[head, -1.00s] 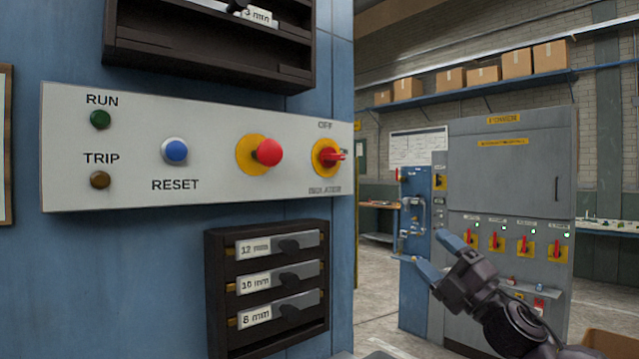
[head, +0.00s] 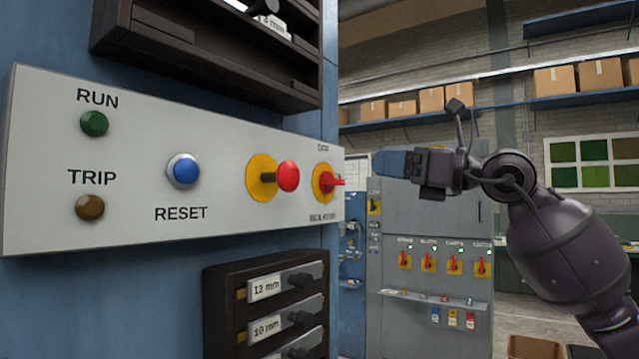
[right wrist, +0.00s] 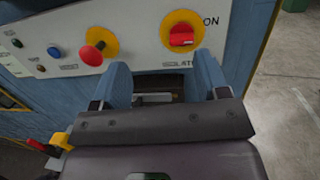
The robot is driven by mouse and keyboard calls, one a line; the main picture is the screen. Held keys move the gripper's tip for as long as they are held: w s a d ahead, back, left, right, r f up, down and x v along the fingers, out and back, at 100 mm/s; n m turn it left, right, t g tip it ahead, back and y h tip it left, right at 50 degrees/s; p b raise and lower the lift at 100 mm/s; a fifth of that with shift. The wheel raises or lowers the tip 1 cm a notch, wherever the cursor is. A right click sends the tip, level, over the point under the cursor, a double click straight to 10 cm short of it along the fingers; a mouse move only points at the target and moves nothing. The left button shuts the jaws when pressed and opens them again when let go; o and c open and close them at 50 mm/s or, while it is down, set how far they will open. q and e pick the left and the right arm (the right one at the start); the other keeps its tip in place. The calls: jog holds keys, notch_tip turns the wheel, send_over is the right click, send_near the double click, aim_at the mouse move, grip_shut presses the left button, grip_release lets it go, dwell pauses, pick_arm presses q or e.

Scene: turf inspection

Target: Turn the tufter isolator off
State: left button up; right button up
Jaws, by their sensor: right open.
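The isolator is a red rotary handle on a round yellow plate (head: 325,181) at the right end of the pale control panel (head: 130,222). Its handle lies about level; in the right wrist view the handle (right wrist: 181,38) has the word ON to its right. The label above it in the head view looks like OFF but is small. My right gripper (head: 390,163) is open and empty, to the right of the isolator and apart from it. In the right wrist view its two blue fingers (right wrist: 161,72) point at the panel just below the isolator. My left gripper is out of view.
A red mushroom button (head: 288,177) on a yellow plate sits left of the isolator, then a blue RESET button (head: 184,170). Dark racks project above and below the panel (head: 262,308). A grey cabinet (head: 420,222) with several red-handled switches stands behind.

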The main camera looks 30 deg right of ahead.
aim_at(340, 182)
pick_arm(q)
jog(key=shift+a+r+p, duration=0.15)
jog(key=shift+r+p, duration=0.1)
jog(key=shift+p, duration=0.05)
pick_arm(e)
jog(key=w+a, duration=0.1)
jog(key=w, duration=0.2)
jog(key=w+f+m+h, duration=0.1)
jog(key=w, duration=0.3)
jog(key=w+a+f+h, duration=0.1)
jog(key=w, duration=0.3)
jog(key=shift+a+f+g, duration=0.1)
jog(key=shift+a+g, duration=0.2)
jog(key=shift+a, duration=0.05)
jog(key=c, duration=0.9)
